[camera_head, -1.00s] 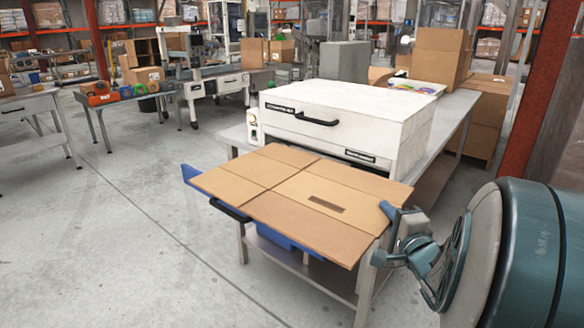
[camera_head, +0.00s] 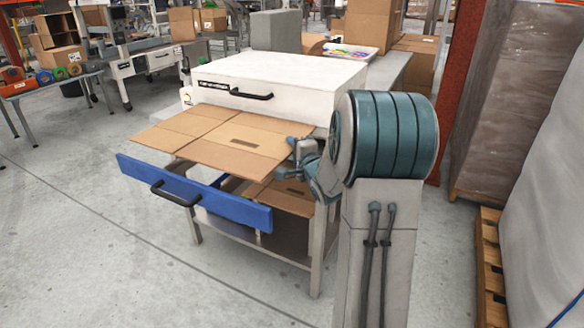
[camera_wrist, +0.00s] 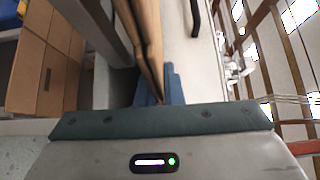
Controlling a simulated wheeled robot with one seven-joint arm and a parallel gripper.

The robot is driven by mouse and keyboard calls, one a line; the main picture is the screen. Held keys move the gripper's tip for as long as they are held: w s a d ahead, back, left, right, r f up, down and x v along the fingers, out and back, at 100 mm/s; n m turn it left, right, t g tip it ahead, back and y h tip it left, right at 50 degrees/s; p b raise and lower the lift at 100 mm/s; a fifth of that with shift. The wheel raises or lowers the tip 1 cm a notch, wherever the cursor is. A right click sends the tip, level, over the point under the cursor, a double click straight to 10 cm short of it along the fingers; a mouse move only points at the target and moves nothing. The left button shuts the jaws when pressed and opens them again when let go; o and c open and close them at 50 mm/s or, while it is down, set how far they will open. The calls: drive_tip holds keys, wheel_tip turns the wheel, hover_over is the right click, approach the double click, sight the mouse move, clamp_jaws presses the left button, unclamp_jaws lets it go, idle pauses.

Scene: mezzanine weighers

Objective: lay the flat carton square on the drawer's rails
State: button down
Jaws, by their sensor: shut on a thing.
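The flat carton (camera_head: 196,137) is a brown, scored cardboard sheet, roughly level. It lies over the rear of the pulled-out drawer, close to the white machine's front. The drawer's blue front (camera_head: 225,205) with its black handle stands clear of the carton's near edge. The rails are mostly hidden under the carton, and I cannot tell whether it touches them. My gripper (camera_head: 304,150) is shut on the carton's right edge. In the wrist view the carton (camera_wrist: 150,35) shows edge-on between the blue fingers (camera_wrist: 160,86).
The white machine (camera_head: 285,75) stands on a grey table behind the drawer. More brown cardboard (camera_head: 285,198) lies on the level below. A red post (camera_head: 456,90), a wrapped load and a wooden pallet (camera_head: 490,265) are at right. Floor at front left is clear.

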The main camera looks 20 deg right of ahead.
wheel_tip(320, 180, down, 7)
drive_tip(key=shift+s+b, duration=0.15)
drive_tip(key=shift+b, duration=0.3)
drive_tip(key=shift+f, duration=0.1)
drive_tip(key=c, duration=1.6)
unclamp_jaws()
drive_tip(key=shift+o, duration=0.2)
